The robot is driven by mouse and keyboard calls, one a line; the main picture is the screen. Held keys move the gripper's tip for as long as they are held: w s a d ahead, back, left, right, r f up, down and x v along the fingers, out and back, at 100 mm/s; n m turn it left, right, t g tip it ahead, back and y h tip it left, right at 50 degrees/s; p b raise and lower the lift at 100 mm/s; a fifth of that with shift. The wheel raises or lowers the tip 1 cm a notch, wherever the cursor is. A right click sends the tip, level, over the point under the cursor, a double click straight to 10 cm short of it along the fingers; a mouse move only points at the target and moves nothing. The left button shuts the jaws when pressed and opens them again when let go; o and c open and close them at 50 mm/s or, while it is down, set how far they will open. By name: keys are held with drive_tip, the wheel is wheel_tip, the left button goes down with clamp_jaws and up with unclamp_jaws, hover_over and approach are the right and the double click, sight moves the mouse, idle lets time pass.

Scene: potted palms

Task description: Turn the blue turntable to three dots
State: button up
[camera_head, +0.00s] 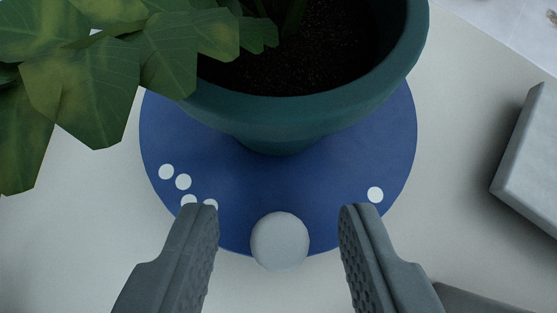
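The blue turntable (330,185) is a round disc on a pale surface, with a potted palm in a dark teal pot (290,110) standing on it. A light grey round knob (280,241) sits at the disc's near edge. One white dot (375,195) is at the right of the disc. A group of several white dots (183,181) is at the left, partly covered by my left finger. My gripper (279,215) is open, with one finger on each side of the knob and a visible gap to both. The far part of the disc is hidden by the pot.
Broad green leaves (80,90) hang over the upper left, beyond the disc's edge. A grey block-like object (530,160) lies at the right, apart from the disc. The pale surface (70,240) at the lower left is clear.

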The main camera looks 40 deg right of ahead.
sight(243, 161)
drive_tip(key=shift+x, duration=0.9)
clamp_jaws()
drive_tip(key=shift+w+a+m, duration=0.1)
drive_tip(key=shift+m, duration=0.2)
drive_tip(key=shift+w+a+m+g+h, duration=0.3)
drive_tip(key=shift+m+g+h, duration=0.15)
drive_tip(key=shift+m, duration=0.15)
drive_tip(key=shift+w+a+m+g+h, duration=0.25)
drive_tip(key=shift+m+g+h, duration=0.15)
drive_tip(key=shift+m, duration=0.2)
drive_tip(key=shift+w+a+m+g+h, duration=0.2)
drive_tip(key=shift+w+m+g+h, duration=0.2)
drive_tip(key=shift+m, duration=0.35)
drive_tip(key=shift+w+a+m+g+h, duration=0.25)
drive_tip(key=shift+m+g, duration=0.2)
drive_tip(key=shift+m, duration=0.3)
